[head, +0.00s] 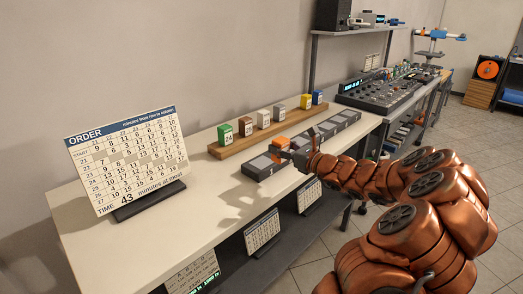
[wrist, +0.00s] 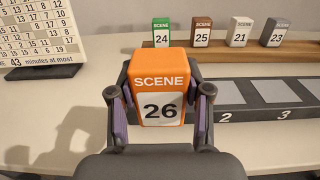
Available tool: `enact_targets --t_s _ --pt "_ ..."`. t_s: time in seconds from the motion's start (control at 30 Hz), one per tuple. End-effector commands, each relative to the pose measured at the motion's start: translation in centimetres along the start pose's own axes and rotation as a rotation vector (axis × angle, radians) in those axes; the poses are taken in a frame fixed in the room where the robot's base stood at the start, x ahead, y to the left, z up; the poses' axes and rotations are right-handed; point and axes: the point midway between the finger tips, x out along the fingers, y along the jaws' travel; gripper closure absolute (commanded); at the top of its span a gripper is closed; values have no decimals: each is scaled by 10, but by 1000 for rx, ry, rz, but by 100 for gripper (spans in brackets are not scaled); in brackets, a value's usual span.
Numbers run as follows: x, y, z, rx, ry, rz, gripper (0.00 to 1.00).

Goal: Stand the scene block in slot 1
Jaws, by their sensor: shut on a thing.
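My gripper (wrist: 158,104) is shut on the orange block (wrist: 160,72), which is marked SCENE 26 and looks upright between the fingers. In the head view the orange block (head: 281,141) shows above the near left part of the dark slot rack (head: 259,174). The rack also shows in the wrist view (wrist: 268,114), with the numbers 2 and 3 on its front edge and grey pads in those slots. Slot 1 is hidden behind the block and fingers in the wrist view. I cannot tell whether the block touches the rack.
A wooden stand (head: 234,148) behind the rack holds several scene blocks, including a green one (head: 225,133) and a blue one (head: 317,97). An order board (head: 127,158) stands at left on the white table (head: 180,231). A mixing console (head: 385,92) is further right.

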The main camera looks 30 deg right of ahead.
Motion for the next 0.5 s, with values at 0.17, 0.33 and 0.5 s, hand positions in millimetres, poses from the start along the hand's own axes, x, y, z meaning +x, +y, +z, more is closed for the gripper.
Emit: enact_targets --t_s 0.17,0.33,0.5 --pt "33 0 -2 -3 0 1 89" --pt "60 0 -6 -1 2 0 89" --pt "73 -2 -6 -1 1 -5 89"
